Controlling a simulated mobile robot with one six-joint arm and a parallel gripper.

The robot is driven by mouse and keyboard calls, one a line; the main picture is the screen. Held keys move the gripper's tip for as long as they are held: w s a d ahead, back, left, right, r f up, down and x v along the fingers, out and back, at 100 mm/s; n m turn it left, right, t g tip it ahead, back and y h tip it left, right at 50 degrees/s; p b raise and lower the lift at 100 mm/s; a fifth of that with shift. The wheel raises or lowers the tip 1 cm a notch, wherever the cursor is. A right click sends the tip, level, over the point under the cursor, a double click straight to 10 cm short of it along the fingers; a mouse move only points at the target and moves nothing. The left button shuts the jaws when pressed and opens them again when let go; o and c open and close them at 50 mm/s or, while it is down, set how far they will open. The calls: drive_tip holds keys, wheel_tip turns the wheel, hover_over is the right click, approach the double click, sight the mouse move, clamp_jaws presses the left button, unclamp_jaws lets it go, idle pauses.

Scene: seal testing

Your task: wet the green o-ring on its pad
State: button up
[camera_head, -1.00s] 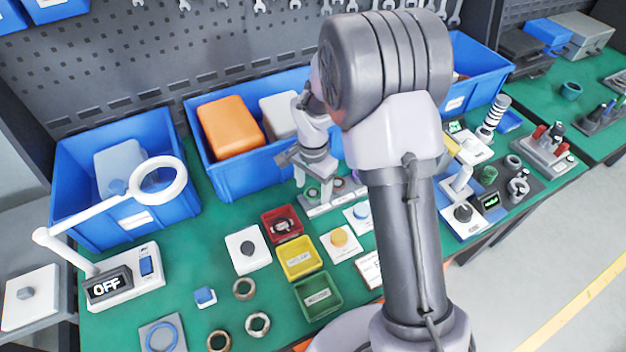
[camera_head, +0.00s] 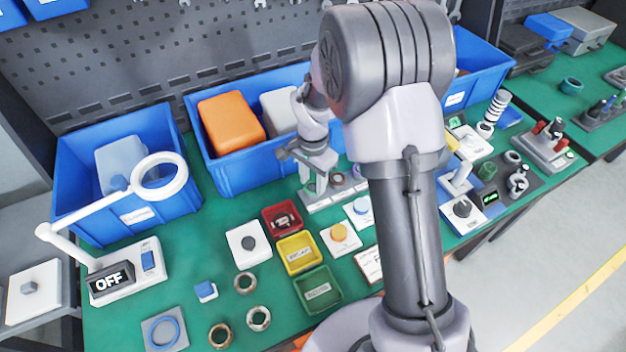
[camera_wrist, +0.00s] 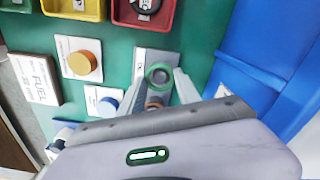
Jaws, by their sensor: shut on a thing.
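The green o-ring (camera_wrist: 158,76) sits between the tips of my gripper (camera_wrist: 160,84), which is shut on it. In the head view my gripper (camera_head: 311,184) is low over a pale rack (camera_head: 325,200) in front of the blue bins, and the fingers partly hide the ring. I cannot tell whether the ring has left the rack. A brown ring (camera_wrist: 155,102) shows on the rack between the fingers. Close by are a white pad with an orange dome (camera_head: 339,232) and a white pad with a blue dome (camera_head: 361,207). Both pads also show in the wrist view.
Red (camera_head: 283,217), yellow (camera_head: 297,252) and green (camera_head: 318,290) trays stand front left of the rack. A printed card (camera_wrist: 38,82) lies beside the pads. Blue bins (camera_head: 228,180) stand behind. A magnifier lamp (camera_head: 122,275) reading OFF is at left. Several loose metal rings lie at front.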

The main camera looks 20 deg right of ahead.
drive_tip(key=shift+r+p, duration=0.85)
drive_tip(key=shift+r, duration=0.55)
idle(0.4)
